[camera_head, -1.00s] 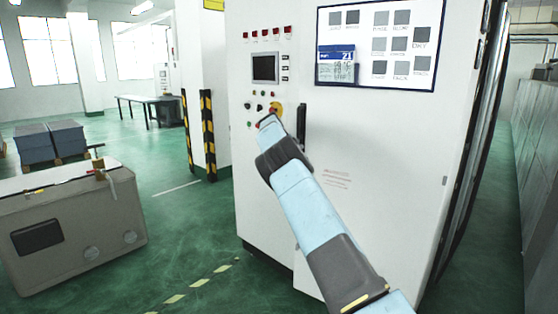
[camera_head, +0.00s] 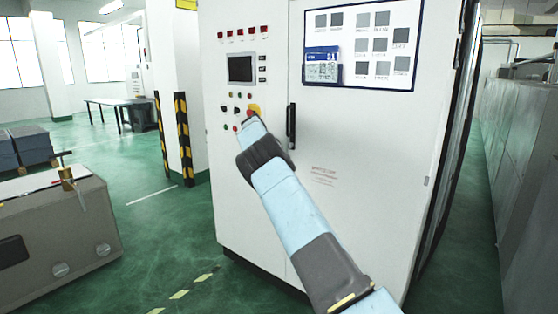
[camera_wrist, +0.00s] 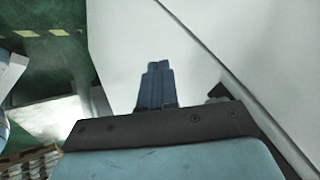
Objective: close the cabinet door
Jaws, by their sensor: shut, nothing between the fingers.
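The white cabinet (camera_head: 262,175) stands in the middle of the head view. Its door (camera_head: 365,200), with a black vertical handle (camera_head: 291,126) at its left edge, looks nearly flush with the control-panel side; a small gap cannot be ruled out. In the wrist view a dark diagonal seam (camera_wrist: 215,57) runs between two white surfaces. My gripper (camera_wrist: 158,66) is shut and empty, its fingers together in front of a white surface. I cannot tell whether they touch it. In the head view my arm reaches up toward the panel and hides the fingers.
A grey-beige machine box (camera_head: 62,235) stands at the left. A black-and-yellow striped post (camera_head: 183,140) is left of the cabinet. Grey cabinets (camera_head: 525,150) line the right side, with a narrow green aisle between. Green floor (camera_head: 150,220) is open at left of the cabinet.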

